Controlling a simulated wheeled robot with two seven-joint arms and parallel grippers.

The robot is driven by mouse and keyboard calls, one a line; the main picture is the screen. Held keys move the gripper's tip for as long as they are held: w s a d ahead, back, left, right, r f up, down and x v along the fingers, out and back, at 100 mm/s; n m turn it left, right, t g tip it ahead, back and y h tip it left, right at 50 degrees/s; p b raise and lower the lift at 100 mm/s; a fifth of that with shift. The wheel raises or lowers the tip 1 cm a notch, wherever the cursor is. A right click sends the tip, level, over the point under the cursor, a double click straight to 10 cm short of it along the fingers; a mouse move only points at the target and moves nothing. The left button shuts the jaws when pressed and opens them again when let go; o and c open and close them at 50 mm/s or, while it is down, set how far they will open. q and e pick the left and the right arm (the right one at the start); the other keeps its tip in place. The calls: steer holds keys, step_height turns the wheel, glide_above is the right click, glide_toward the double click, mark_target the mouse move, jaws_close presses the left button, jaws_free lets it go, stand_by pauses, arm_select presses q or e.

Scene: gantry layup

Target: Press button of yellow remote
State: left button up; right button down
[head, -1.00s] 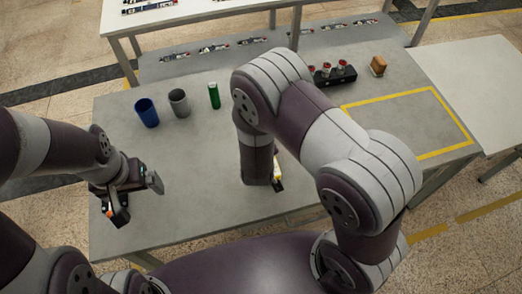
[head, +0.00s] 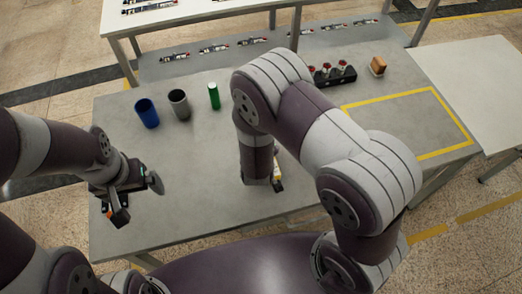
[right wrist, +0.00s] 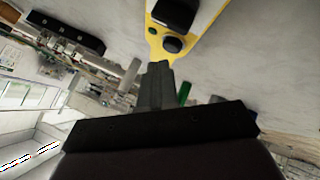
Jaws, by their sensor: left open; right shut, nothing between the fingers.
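In the head view only a small yellow and white part of the remote (head: 279,175) shows beside my right arm, which hides the rest. My right gripper (right wrist: 157,68) is shut and empty. Its fingertips are close to the dark button; I cannot tell whether they touch. My left gripper (head: 137,200) is open and empty above the table's left front, away from the remote.
On the grey table (head: 190,210) stand a blue cup (head: 147,113), a grey cup (head: 179,104) and a green cylinder (head: 214,96). A black holder with red-topped items (head: 333,75) and a brown block (head: 378,66) are at the back right, near a yellow-taped area.

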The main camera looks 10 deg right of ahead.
stand_by(0.4)
steer(key=shift+f, duration=0.45)
steer(key=shift+f+b, duration=0.25)
steer(key=shift+b, duration=0.1)
steer(key=shift+r, duration=0.1)
steer(key=shift+r+p, duration=0.6)
steer(key=shift+p, duration=0.2)
step_height(320, 180, up, 6)
steer(key=p, duration=0.5)
steer(key=shift+p, duration=0.4)
